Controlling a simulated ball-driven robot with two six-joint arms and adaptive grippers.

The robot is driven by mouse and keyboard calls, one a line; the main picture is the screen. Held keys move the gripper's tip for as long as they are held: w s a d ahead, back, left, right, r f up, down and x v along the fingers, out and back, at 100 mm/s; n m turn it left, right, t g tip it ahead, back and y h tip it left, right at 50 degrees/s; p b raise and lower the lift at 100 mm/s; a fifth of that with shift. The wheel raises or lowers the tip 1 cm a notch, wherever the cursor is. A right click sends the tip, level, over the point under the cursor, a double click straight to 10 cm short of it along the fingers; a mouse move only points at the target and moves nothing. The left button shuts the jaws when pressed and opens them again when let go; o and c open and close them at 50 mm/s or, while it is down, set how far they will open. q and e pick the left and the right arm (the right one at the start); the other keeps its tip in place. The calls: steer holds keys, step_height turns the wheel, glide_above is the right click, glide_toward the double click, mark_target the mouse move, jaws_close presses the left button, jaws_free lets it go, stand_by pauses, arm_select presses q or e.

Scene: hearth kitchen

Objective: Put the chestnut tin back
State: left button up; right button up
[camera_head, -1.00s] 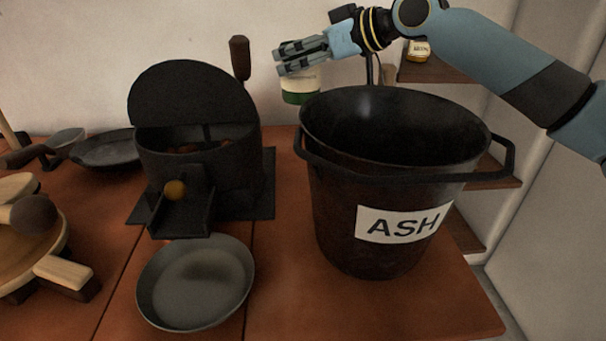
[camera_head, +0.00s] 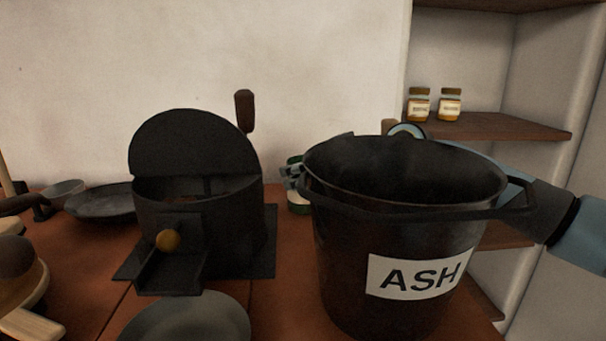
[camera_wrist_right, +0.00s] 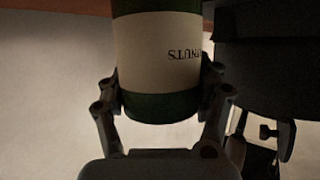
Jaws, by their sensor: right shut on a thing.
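The chestnut tin (camera_head: 299,208) is green with a pale label band, and only a sliver shows in the head view, left of the ash bucket. In the right wrist view the tin (camera_wrist_right: 157,50) fills the upper middle, its label upside down with "TNUTS" readable. My right gripper (camera_head: 291,176) is shut around the tin, one finger on each side. Most of this gripper and its forearm are hidden behind the bucket. The tin is low by the table's back edge; I cannot tell whether it touches the table. My left gripper is not in view.
The black ash bucket (camera_head: 330,240) stands in front of my right arm. A black roaster (camera_head: 200,215) with a crank stands left of the tin. Wall shelves (camera_head: 490,126) at the right hold two small jars (camera_head: 450,106), with free room right of them.

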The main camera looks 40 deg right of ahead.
steer(key=o, duration=1.5)
steer(key=shift+f, duration=0.1)
steer(key=shift+r, duration=0.25)
arm_select(q)
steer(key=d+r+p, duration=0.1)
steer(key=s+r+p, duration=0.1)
steer(key=p, duration=0.1)
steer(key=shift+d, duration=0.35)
arm_select(e)
steer(key=v, duration=0.7)
steer(key=shift+s, duration=0.25)
steer(key=shift+d, duration=0.1)
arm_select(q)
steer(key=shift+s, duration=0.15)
arm_select(e)
steer(key=shift+r, duration=0.1)
